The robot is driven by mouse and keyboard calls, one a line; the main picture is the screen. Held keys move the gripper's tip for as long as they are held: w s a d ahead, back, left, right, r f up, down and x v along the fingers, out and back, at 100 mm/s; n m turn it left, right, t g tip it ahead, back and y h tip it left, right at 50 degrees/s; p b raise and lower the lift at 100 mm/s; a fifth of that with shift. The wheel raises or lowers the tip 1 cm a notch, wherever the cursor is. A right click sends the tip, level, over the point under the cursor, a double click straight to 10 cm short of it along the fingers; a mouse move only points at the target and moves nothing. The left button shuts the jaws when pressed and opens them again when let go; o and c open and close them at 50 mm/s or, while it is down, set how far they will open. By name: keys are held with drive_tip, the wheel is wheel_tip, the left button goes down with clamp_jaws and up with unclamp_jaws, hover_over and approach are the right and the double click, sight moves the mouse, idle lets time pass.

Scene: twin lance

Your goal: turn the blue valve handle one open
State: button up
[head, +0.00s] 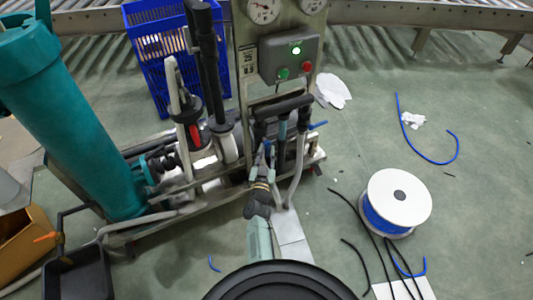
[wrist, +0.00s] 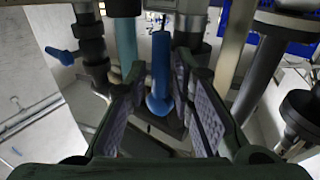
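A blue valve handle (wrist: 161,65) stands in the middle of the wrist view, on the dark pipework. My gripper (wrist: 163,105) is open, with one padded finger on each side of this handle. The handle lies between the fingers; I cannot tell whether either finger touches it. In the head view my gripper (head: 264,158) reaches the pipes below the control box, and the handle is mostly hidden there. A second blue handle (wrist: 60,55) sticks out to the left from a black valve in the wrist view; a blue handle also shows in the head view (head: 318,125).
A grey control box (head: 290,57) with a lit green lamp hangs above the pipes. A teal cylinder (head: 75,120) and blue crate (head: 150,45) stand left. A white spool (head: 398,197) and loose hoses lie on the floor at right. Vertical pipes crowd my gripper.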

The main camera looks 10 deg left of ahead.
drive_tip(key=shift+o, duration=1)
wheel_tip(320, 180, up, 10)
drive_tip(key=shift+c, duration=0.6)
